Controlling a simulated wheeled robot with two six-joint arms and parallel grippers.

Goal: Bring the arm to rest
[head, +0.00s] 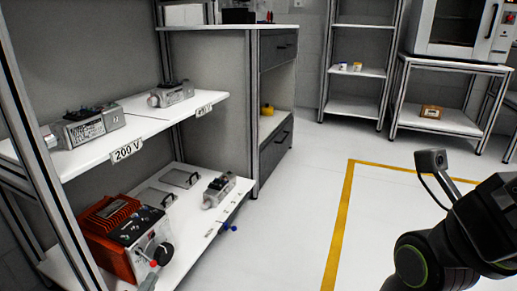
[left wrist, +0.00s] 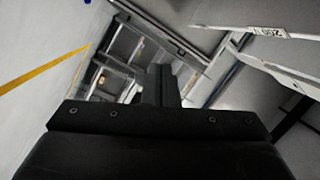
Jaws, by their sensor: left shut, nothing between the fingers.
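My left gripper (left wrist: 160,84) shows in the left wrist view as a dark wide body with its fingers together in the middle. It is shut and empty, with nothing touching its fingers that I can see. In the head view, a black part of my arm with a green ring and a small camera is at the lower right, over the pale floor. No fingertips show there. My right gripper is not seen in either view.
A shelf (head: 120,146) labelled 200 V stands at the left with several grey devices. A red-orange device (head: 108,214) sits on its lower board. A drawer cabinet (head: 277,50) and back racks (head: 357,72) stand beyond. Floor inside the yellow line (head: 341,220) looks clear.

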